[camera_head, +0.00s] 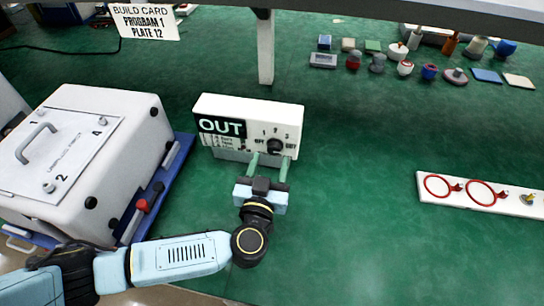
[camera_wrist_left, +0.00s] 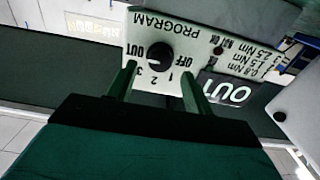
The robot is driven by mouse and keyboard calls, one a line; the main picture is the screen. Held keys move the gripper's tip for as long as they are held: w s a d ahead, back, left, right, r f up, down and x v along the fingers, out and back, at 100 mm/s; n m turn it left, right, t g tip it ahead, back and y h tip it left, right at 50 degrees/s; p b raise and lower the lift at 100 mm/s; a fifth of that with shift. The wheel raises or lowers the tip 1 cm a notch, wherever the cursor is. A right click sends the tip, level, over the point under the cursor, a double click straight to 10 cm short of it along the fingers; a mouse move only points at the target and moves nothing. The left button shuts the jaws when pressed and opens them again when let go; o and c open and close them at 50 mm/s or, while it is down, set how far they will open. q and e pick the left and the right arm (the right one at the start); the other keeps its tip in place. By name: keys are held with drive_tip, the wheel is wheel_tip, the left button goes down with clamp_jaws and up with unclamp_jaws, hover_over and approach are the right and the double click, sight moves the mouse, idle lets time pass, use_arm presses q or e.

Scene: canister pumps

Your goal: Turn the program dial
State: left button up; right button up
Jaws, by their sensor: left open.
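The program dial (camera_head: 275,146) is a black round knob on the front of a white control box (camera_head: 240,108). In the left wrist view the dial (camera_wrist_left: 160,55) has the marks OUT, 3, 2, 1 and OFF around it; which mark it points at is too small to tell for sure. A black display reading OUT (camera_head: 222,126) is on the box's left part. My left gripper (camera_head: 269,163) is open in front of the dial. Its green fingers (camera_wrist_left: 158,72) are apart, one on each side of the knob, with no clear contact. My right gripper is out of view.
A build card (camera_head: 145,22) at the back reads PROGRAM 1, PLATE 12. A large white machine (camera_head: 130,130) on a blue base stands at left. Several small parts (camera_head: 405,67) lie at back right. A white strip with red rings (camera_head: 430,197) lies at right. The green mat (camera_head: 350,220) between is clear.

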sight(273, 151)
use_arm(q)
drive_tip(key=shift+w+d, duration=0.25)
drive_tip(key=shift+w, duration=1.25)
drive_tip(key=c, duration=1)
drive_tip(key=shift+o, duration=0.2)
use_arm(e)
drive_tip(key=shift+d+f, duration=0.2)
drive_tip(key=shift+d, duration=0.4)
